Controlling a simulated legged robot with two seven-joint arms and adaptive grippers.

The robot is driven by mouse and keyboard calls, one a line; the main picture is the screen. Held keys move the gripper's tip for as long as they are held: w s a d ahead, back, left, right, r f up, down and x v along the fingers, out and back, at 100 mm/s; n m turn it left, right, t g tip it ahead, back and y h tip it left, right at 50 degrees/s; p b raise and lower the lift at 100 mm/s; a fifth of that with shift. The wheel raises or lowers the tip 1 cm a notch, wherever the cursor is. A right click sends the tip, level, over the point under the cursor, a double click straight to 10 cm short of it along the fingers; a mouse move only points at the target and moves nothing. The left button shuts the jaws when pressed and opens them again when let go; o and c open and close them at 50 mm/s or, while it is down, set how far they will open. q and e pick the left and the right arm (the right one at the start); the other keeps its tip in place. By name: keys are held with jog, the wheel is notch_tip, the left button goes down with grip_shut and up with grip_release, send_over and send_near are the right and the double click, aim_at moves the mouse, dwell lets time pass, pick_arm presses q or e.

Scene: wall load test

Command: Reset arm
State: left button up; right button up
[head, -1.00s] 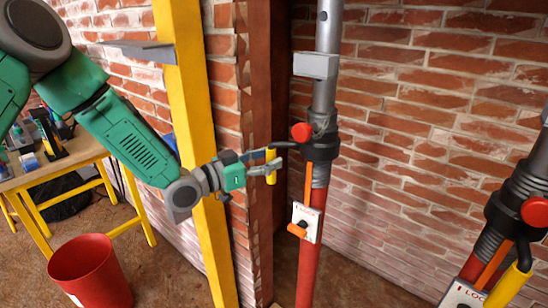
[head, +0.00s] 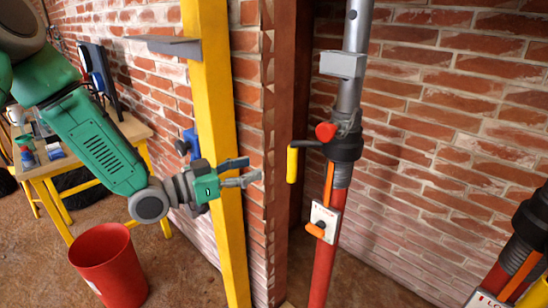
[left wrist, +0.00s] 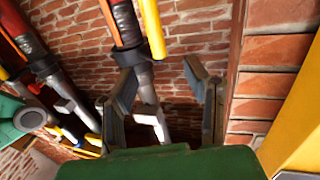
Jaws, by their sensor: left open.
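My left gripper (head: 254,170) is open and empty in front of the yellow post. It also shows in the left wrist view (left wrist: 160,80), with its two fingers spread and nothing between them touching. The near prop (head: 325,245) stands upright, with a red lower tube and a grey upper tube. Its yellow handle (head: 292,165) hangs to the right of the gripper with a clear gap between them. A red knob (head: 326,132) and an orange lever (head: 316,230) sit on the prop. My right gripper is not in view.
A yellow post (head: 208,75) with a grey bracket (head: 170,46) stands right behind the left gripper. A second prop (head: 535,225) stands at the right edge. A red bucket (head: 108,265) and a yellow-legged workbench (head: 125,135) are at left. Brick walls close the back.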

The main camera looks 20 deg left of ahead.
pick_arm(q)
jog(key=s+d+f+n+g+y, duration=0.25)
jog(key=s+f, duration=0.35)
jog(key=f, duration=0.5)
jog(key=s+d+f+n+g+y, duration=0.15)
jog(key=s+f+g+y, duration=0.3)
jog(key=f, duration=0.65)
jog(key=s+a+f+n+g+y, duration=0.1)
jog(key=s+f+g, duration=0.2)
jog(key=s, duration=0.8)
jog(key=s+a+f+n+g+y, duration=0.1)
jog(key=s+f+g, duration=0.3)
jog(key=s, duration=0.7)
notch_tip(320, 180, down, 2)
jog(key=shift+a+f+n+y, duration=0.1)
jog(key=shift+a+n+y, duration=0.2)
jog(key=shift+a+y, duration=0.5)
jog(key=shift+w+d, duration=0.1)
jog(key=shift+w, duration=0.1)
